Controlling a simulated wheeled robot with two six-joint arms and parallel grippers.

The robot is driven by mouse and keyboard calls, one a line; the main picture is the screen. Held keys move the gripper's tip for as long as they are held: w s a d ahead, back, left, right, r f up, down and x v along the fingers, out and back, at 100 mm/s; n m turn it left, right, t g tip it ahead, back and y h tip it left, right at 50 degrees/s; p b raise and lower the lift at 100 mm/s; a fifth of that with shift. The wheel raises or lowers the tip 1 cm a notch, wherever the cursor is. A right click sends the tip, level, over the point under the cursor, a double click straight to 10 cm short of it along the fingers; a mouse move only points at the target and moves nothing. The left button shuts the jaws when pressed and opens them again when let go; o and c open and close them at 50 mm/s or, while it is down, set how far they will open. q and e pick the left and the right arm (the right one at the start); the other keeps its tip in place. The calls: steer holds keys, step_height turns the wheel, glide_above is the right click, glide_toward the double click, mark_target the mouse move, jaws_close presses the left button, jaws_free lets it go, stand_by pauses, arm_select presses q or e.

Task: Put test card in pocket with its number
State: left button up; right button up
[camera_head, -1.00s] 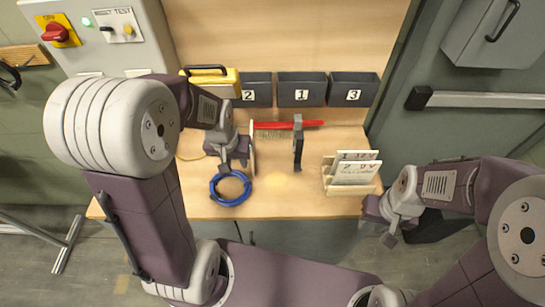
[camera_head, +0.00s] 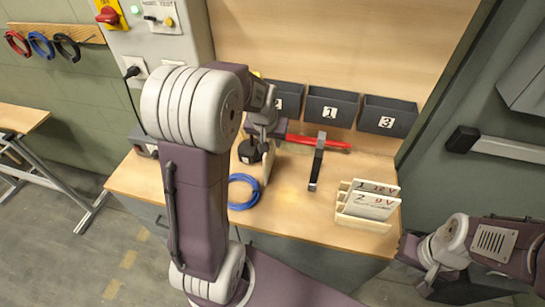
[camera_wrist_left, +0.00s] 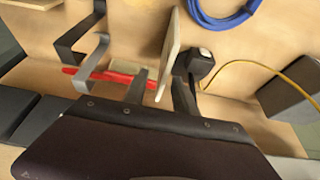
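My left gripper (camera_head: 262,137) is over the back of the bench, shut on a pale test card (camera_head: 271,164). The left wrist view shows the card (camera_wrist_left: 169,52) nearly edge-on between the two fingers (camera_wrist_left: 160,90); its number cannot be read. Three dark pockets hang on the back panel: pocket 2 (camera_head: 288,92), partly hidden by my left arm, pocket 1 (camera_head: 330,100) and pocket 3 (camera_head: 388,118). Test cards marked 1, 12 V (camera_head: 376,187) and 2, 9 V (camera_head: 374,202) stand in a wooden rack (camera_head: 362,221). My right gripper (camera_head: 425,286) is low at the right, away from the bench.
A blue cable coil (camera_head: 243,191) and a black round object (camera_head: 249,152) are near the left gripper. The bench between tool and rack is clear.

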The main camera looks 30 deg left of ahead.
mark_target(271, 148)
arm_select(q)
steer(key=x, duration=0.5)
steer(key=a+x, duration=0.1)
steer(key=x, duration=0.2)
steer(key=shift+p, duration=0.35)
steer(key=shift+w+f, duration=0.2)
steer(key=shift+s+d, duration=0.1)
steer(key=shift+s, duration=0.05)
steer(key=shift+f, duration=0.2)
jaws_close()
